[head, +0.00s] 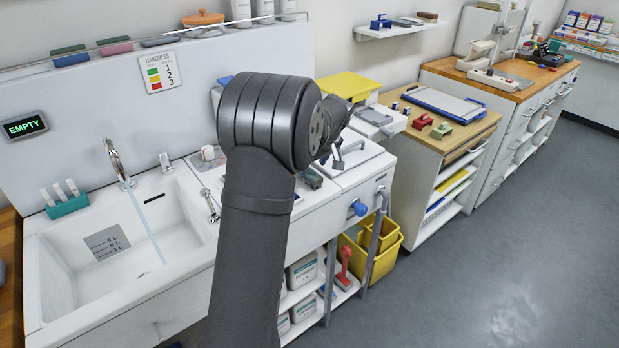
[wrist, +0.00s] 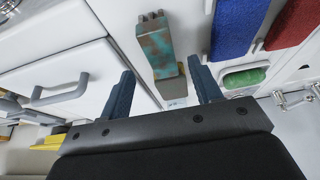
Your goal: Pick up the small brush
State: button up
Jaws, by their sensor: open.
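My gripper (wrist: 163,78) shows in the wrist view with its two dark blue fingers apart and nothing held between them. Beyond and between the fingertips is a mottled teal-and-rust block (wrist: 157,52) with short prongs at its far end. A dark green object (head: 312,178), perhaps the same block, lies on the white counter in the head view. I cannot make out the small brush for certain. A red-handled item (head: 344,268) on the low shelf may be a brush, but it is too small to tell. My arm hides much of the counter and most of my gripper in the head view.
Blue (wrist: 236,28) and red (wrist: 291,24) pads and a green oval piece (wrist: 244,77) are right of the fingers in the wrist view. A white sink (head: 125,240) with running water is at left. A yellow bin (head: 386,262) stands below the counter. The floor at right is clear.

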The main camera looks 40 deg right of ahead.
jog(key=shift+x, duration=2.55)
jog(key=shift+a+f, duration=0.1)
jog(key=shift+f, duration=0.15)
jog(key=shift+c, duration=0.2)
jog(key=c, duration=1)
